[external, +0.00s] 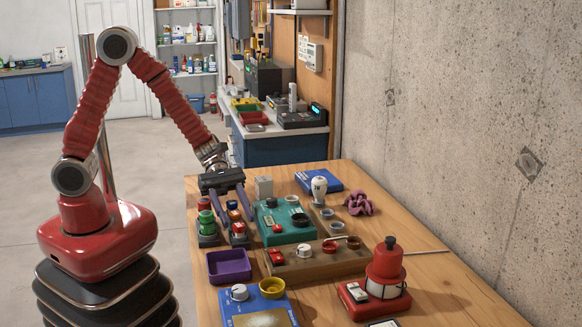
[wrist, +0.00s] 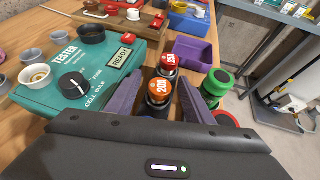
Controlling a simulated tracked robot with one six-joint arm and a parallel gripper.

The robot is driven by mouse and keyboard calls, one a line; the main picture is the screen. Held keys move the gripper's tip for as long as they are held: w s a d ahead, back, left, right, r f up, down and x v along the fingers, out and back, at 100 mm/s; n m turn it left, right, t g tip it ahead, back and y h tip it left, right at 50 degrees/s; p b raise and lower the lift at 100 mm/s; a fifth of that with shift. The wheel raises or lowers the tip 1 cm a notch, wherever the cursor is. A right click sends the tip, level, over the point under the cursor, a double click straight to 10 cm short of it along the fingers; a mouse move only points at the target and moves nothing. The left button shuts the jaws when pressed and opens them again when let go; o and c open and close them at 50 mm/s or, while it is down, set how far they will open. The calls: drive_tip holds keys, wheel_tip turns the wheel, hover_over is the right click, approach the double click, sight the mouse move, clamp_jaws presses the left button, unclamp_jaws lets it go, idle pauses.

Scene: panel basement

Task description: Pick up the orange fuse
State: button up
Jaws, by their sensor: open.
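The orange fuse (wrist: 160,90), marked 20A on its cap, stands upright in the wrist view, between the two purple fingers of my gripper (wrist: 166,88). The fingers are open, one on each side, with visible gaps. A red fuse (wrist: 168,61), marked 25A, stands just beyond the orange one. In the external view my gripper (external: 231,208) reaches down over the fuse rows, where the orange fuse (external: 235,215) shows small and partly crowded by its neighbours. The lower body of the orange fuse is mostly hidden in the wrist view.
The teal tester (external: 285,228) is close on the other side. A purple tray (external: 229,266), a wooden block with knobs (external: 318,262) and a red lamp-like device (external: 386,270) stand nearer the external camera.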

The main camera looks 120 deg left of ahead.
sight(235, 213)
drive_tip(key=shift+c, duration=0.4)
drive_tip(key=c, duration=1)
drive_tip(key=shift+c, duration=0.2)
drive_tip(key=shift+r, duration=5)
